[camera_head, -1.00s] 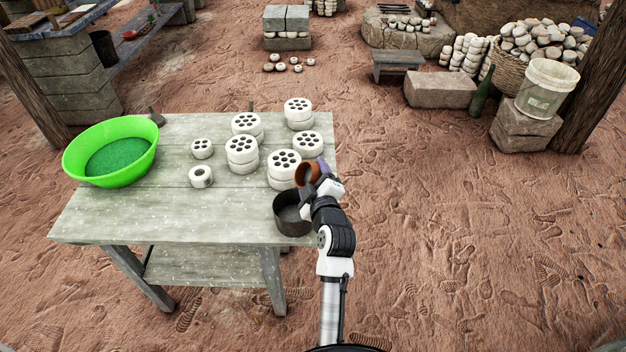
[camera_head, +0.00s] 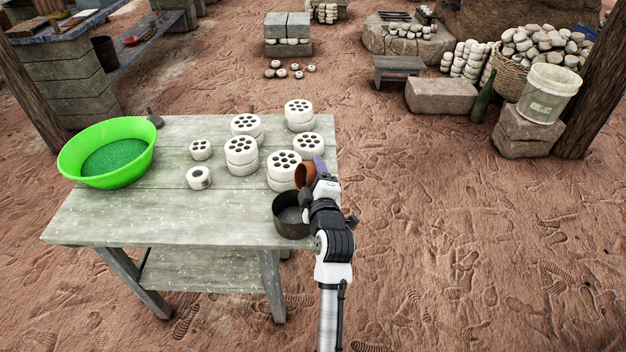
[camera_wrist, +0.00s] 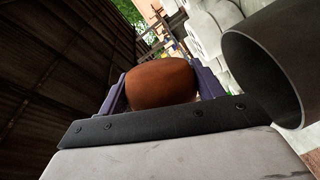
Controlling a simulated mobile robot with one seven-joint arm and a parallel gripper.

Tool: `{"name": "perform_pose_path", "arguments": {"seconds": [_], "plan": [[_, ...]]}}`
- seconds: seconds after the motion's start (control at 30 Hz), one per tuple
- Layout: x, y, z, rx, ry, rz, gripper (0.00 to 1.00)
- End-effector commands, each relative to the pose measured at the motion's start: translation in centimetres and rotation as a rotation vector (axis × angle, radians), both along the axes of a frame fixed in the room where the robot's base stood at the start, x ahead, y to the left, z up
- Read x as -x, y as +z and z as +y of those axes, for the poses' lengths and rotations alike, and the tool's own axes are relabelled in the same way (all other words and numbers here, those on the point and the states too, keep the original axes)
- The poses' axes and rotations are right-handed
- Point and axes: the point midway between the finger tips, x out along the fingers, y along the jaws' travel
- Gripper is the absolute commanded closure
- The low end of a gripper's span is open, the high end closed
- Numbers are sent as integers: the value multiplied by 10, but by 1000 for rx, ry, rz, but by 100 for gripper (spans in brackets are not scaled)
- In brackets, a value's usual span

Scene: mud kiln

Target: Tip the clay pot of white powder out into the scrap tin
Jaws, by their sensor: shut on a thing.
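My gripper (camera_head: 314,172) is shut on the orange-brown clay pot (camera_head: 304,176) over the table's right edge. The pot is tilted, with its mouth toward the left. In the wrist view the pot (camera_wrist: 163,84) sits between the two fingers. The dark scrap tin (camera_head: 291,229) stands on the table's front right corner, just below and slightly left of the pot. Its dark wall also shows at the right of the wrist view (camera_wrist: 262,75). I cannot make out white powder in the pot or falling from it. The tin's inside looks greyish.
Stacked white perforated discs (camera_head: 283,170) stand close behind and left of the pot. A green basin (camera_head: 133,163) is at the left of the grey table (camera_head: 180,225). The table's front middle is clear, and open sandy ground lies to the right.

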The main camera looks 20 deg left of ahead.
Motion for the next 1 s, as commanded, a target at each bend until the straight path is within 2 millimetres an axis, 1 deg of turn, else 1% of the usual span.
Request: {"name": "perform_pose_path", "arguments": {"seconds": [1.0], "plan": [[3,-3,3,149,0,-123,65]]}}
